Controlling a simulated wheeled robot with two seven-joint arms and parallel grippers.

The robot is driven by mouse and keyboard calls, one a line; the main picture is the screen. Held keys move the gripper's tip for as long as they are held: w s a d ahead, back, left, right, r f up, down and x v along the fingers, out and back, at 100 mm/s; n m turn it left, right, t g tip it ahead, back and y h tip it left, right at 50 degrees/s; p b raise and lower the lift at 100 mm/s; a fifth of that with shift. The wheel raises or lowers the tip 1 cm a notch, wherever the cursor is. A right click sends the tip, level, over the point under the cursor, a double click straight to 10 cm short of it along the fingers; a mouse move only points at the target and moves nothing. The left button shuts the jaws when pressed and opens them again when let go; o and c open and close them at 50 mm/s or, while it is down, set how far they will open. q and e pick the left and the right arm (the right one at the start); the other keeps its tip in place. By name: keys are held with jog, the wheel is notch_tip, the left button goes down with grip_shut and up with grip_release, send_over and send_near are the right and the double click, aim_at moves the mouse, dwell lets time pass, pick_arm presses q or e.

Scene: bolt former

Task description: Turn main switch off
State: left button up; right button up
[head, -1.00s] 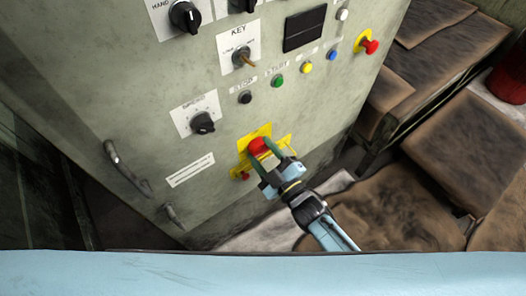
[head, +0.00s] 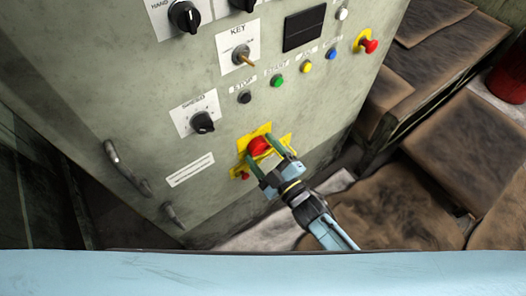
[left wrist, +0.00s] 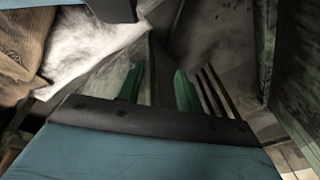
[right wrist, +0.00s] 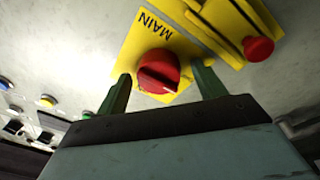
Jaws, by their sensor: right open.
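The main switch is a red rotary knob (head: 258,146) on a yellow plate on the grey cabinet front. In the right wrist view the knob (right wrist: 158,72) sits under the word MAIN, with a pale mark on its lower right edge. My right gripper (head: 266,153) is open, its green fingers on either side of the knob. In the right wrist view gaps show between the knob and both fingers; I cannot tell how deep they reach. My left gripper (left wrist: 158,85) shows only in the left wrist view, fingers apart and empty.
A small red button (right wrist: 258,49) on a yellow plate is close beside the switch. The speed dial (head: 203,122), key switch (head: 243,55) and coloured buttons are higher on the cabinet (head: 120,85). A door handle (head: 125,168) sticks out at left. Brown crates (head: 470,170) stand at right.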

pick_arm(q)
jog(key=s+f+p, duration=0.2)
jog(key=s+f, duration=0.1)
jog(key=s, duration=0.2)
jog(key=shift+s+a+g, duration=0.15)
jog(key=shift+a+g, duration=0.15)
jog(key=shift+a, duration=0.1)
pick_arm(e)
jog(key=v, duration=1.3)
jog(key=shift+d, duration=0.2)
pick_arm(q)
jog(key=shift+f, duration=0.1)
pick_arm(e)
jog(key=shift+s, duration=0.1)
